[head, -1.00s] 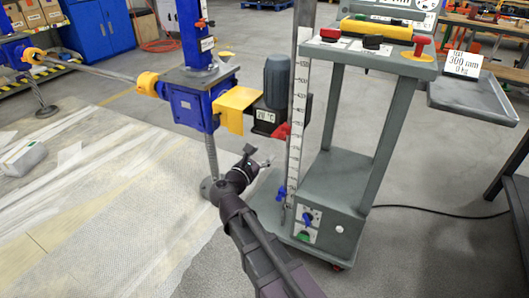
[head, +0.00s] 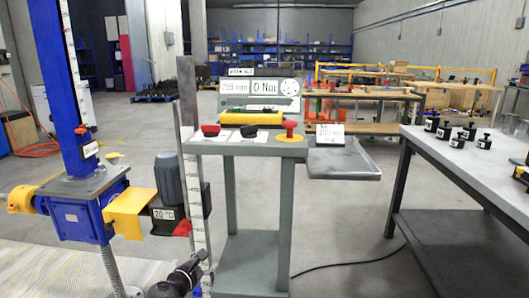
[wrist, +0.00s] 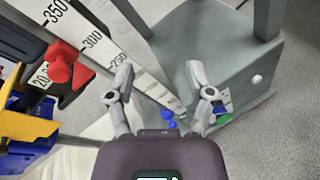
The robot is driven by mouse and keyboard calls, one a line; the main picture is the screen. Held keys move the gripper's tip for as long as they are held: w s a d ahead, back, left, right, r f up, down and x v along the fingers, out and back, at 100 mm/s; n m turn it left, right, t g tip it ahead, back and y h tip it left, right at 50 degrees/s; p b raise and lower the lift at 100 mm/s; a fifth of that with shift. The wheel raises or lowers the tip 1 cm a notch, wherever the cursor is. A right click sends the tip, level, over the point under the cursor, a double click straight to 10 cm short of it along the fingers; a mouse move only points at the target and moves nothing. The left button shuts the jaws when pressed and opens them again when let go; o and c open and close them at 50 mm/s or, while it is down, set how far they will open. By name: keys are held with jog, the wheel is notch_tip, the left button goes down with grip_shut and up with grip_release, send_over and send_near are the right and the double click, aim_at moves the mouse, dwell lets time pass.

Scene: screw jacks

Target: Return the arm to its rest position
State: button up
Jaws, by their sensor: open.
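My gripper (wrist: 160,76) is open and empty in the wrist view, its two grey fingers spread apart. Between and beyond them are the white scale strip (wrist: 140,78) and the grey cart's lower box (wrist: 225,65). In the head view my dark arm (head: 178,281) shows only at the bottom edge, left of the cart. Its gripper end lies low in front of the scale strip (head: 193,190), small and partly cut off.
A blue screw jack (head: 85,205) with a yellow guard (head: 130,213) and a grey motor (head: 168,180) stands left. The grey cart (head: 258,200) carries a control panel, knobs and a side tray (head: 345,165). A workbench (head: 455,165) is at right. Open floor lies between cart and bench.

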jog(key=s+d+f+m+g+p, duration=0.1)
jog(key=d+f+m+g, duration=0.25)
jog(key=d+m, duration=0.4)
jog(key=s+d+f+m+g+p, duration=0.1)
jog(key=d+f+m+g, duration=0.25)
jog(key=d, duration=0.75)
jog(key=s+d+f+m+g, duration=0.1)
jog(key=d+f+m+g, duration=0.25)
jog(key=d+m, duration=0.45)
jog(key=s+d+m+g+y+p, duration=0.2)
jog(key=s+d+m+g+y, duration=0.2)
jog(key=s+d+m+y, duration=0.3)
notch_tip(320, 180, up, 38)
jog(key=d+h+p, duration=0.1)
jog(key=p, duration=3.6)
jog(key=shift+w, duration=0.4)
jog(key=shift+f, duration=0.1)
